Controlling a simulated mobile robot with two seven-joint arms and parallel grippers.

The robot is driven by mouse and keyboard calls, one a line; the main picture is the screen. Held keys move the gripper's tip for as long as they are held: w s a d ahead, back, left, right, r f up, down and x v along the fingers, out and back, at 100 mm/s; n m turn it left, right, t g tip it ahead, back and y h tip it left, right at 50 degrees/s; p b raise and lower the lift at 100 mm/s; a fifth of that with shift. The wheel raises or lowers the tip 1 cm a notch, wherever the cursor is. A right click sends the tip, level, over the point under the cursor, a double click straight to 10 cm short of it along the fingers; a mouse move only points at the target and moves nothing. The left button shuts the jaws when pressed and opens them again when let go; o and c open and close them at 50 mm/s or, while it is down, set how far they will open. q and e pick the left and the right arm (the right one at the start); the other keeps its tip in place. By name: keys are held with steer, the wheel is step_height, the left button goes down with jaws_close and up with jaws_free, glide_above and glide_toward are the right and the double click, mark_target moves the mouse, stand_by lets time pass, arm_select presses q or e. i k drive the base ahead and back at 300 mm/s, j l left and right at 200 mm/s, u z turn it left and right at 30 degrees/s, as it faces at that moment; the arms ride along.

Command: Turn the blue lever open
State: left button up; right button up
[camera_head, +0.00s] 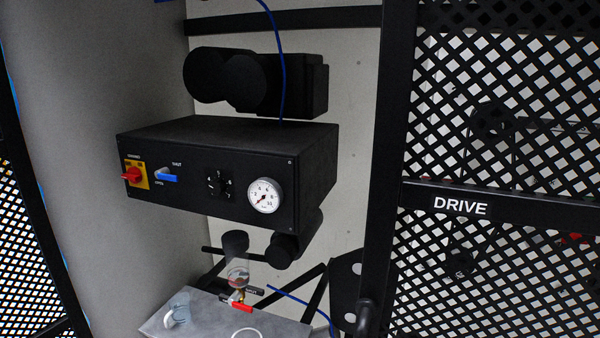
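The blue lever (166,177) sits on the front face of a black control box (228,174), just right of the red rotary switch. It lies roughly level, its blue handle pointing right from a pale pivot. Small white labels stand above and below it; the upper one seems to read "shut" and the lower one "open". Neither of my grippers shows in the head view.
On the box are a red switch on a yellow plate (133,175), a black knob (220,187) and a dial gauge (264,195). Below is a grey table (210,318) with a red-handled valve (238,305). A black mesh door marked DRIVE (461,206) fills the right.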

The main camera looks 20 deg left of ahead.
mark_target(164, 174)
steer(key=u, duration=1.25)
